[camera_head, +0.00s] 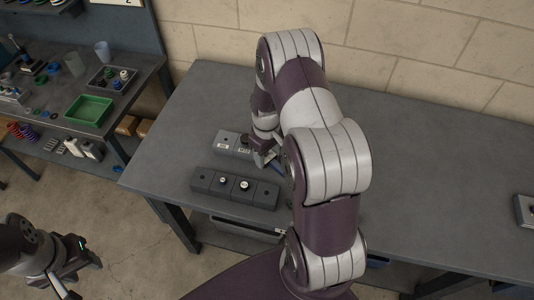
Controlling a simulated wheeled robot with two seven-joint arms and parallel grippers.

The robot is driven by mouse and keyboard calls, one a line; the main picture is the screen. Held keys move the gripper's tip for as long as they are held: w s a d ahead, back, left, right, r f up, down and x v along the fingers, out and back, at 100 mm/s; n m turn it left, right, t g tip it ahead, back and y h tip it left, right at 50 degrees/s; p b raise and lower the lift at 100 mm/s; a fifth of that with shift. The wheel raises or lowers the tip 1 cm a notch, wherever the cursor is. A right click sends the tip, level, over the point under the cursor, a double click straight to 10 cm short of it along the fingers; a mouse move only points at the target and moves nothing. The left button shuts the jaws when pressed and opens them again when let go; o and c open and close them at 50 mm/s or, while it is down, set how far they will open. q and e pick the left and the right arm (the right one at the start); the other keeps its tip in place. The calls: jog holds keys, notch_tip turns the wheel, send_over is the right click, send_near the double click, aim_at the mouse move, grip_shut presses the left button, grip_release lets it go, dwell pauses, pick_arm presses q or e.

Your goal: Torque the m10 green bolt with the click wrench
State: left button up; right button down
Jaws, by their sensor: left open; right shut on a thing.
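A dark block (263,196) with several square cells lies near the front edge of the grey table; two cells hold small light-ringed, dark-centred pieces (243,185). A grey block with white labels (228,139) lies just behind it. My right gripper (264,158) is low over the table beside the labelled block. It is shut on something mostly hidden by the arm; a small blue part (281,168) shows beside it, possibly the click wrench. I cannot make out the green m10 bolt. My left gripper (88,262) is open and empty, low at the left, off the table.
A side bench at left carries a green tray (89,110), a grey parts tray (110,80), cups and rings. A grey piece (524,210) lies at the table's right edge. The table's left part is clear; my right arm hides its middle.

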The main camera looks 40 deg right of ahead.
jog(key=shift+w+d+r, duration=0.2)
jog(key=shift+w+d, duration=0.1)
jog(key=c, duration=0.6)
grip_release()
jog(key=o, duration=0.4)
jog(key=shift+f, duration=0.1)
jog(key=shift+c, duration=0.2)
jog(key=shift+s, duration=0.1)
